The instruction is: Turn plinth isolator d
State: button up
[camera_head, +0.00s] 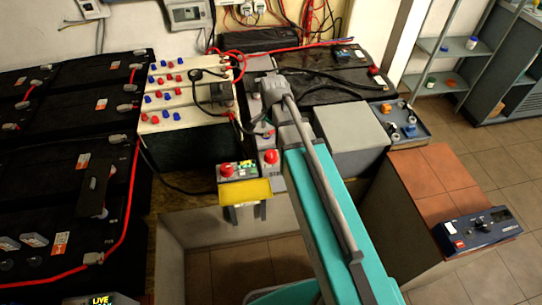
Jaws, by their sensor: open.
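Two red rotary knobs stand near the centre of the head view. One red knob (226,170) is on a small panel with green and yellow parts, above a yellow plate (245,192). The other red knob (270,157) is on a narrow grey box just to its right. I cannot read which is plinth isolator d. My arm reaches away from me to the area behind these knobs. My gripper (260,118) is open there, small and partly hidden by my wrist, and appears apart from both knobs. Its fingertips are hard to make out.
Black batteries (60,180) with red cables fill the left. A white terminal block (185,95) with red and blue posts stands behind the knobs. A grey box (350,135) and blue tray (400,120) lie right. A blue meter (477,230) sits on the tiled plinth (425,185).

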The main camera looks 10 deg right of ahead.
aim_at(271, 153)
jog(key=shift+w+a+f+b, duration=0.1)
jog(key=shift+w+f+b, duration=0.05)
jog(key=shift+f+b, duration=5.95)
jog(key=shift+f, duration=0.15)
jog(key=c, duration=1.1)
jog(key=shift+c, duration=0.2)
